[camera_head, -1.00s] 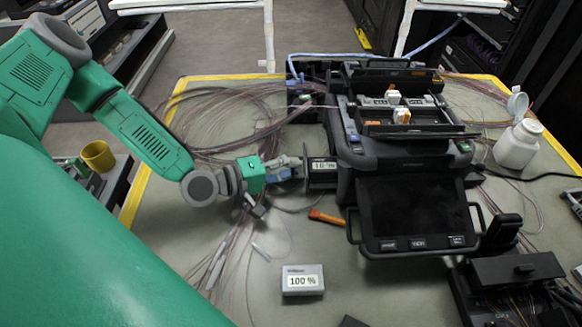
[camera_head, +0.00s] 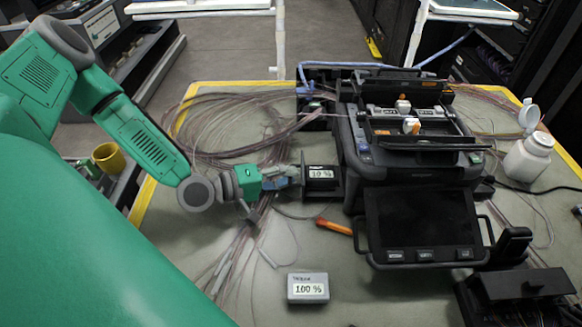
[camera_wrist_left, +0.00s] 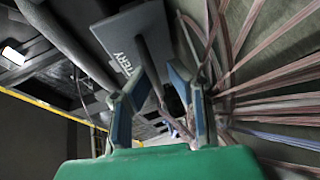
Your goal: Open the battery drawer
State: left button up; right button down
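The black fusion splicer (camera_head: 420,172) stands at the table's back right, its screen facing me. Its battery drawer (camera_head: 338,190) sticks out of the left side, with a battery (camera_head: 321,174) reading about 10 % showing in it. My left gripper (camera_head: 294,175) is at the drawer's left end. In the left wrist view, the drawer front (camera_wrist_left: 131,38) bears partly hidden lettering ending in "TERY". The left gripper's fingertips (camera_wrist_left: 160,76) stand on both sides of its dark handle bar and appear closed on it. My right gripper is not in view.
A spare battery (camera_head: 308,289) reading 100 % lies at the table's front. An orange tool (camera_head: 334,226) lies between it and the drawer. Loose fibres (camera_head: 225,140) cover the left side. A white bottle (camera_head: 528,158) and a black device (camera_head: 520,287) are at right.

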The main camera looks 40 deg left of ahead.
pick_arm(q)
jog(key=shift+s+a+r, duration=0.15)
jog(key=shift+s+a, duration=0.05)
jog(key=v, duration=0.8)
jog(key=shift+a, duration=0.15)
jog(key=shift+v, duration=1.55)
jog(key=shift+s, duration=0.1)
